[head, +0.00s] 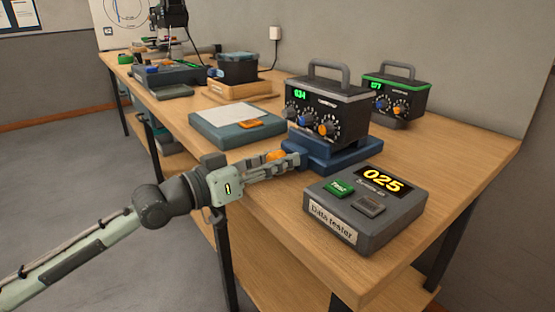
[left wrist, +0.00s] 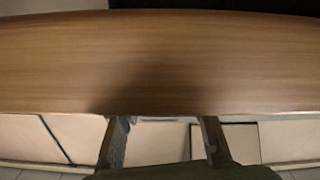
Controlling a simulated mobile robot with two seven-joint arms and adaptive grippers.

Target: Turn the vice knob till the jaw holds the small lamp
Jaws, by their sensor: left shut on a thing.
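My left gripper (head: 286,162) reaches in from the left, low over the front edge of the bench. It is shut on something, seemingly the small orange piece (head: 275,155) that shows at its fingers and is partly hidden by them. I cannot tell whether this is the vice knob. The fingertips are at the left side of a dark blue stepped block (head: 345,158), which may be the vice. In the left wrist view the two fingers (left wrist: 163,140) show at the bottom, with no held thing visible between them. I cannot make out the small lamp. My right gripper is not in view.
A black box with dials (head: 325,105) stands on the blue block. A grey data tester (head: 335,235) lies in front, near the bench edge. A second dial box (head: 395,95) and a flat pad (head: 220,140) are behind. The bare bench top (head: 450,165) is free at right.

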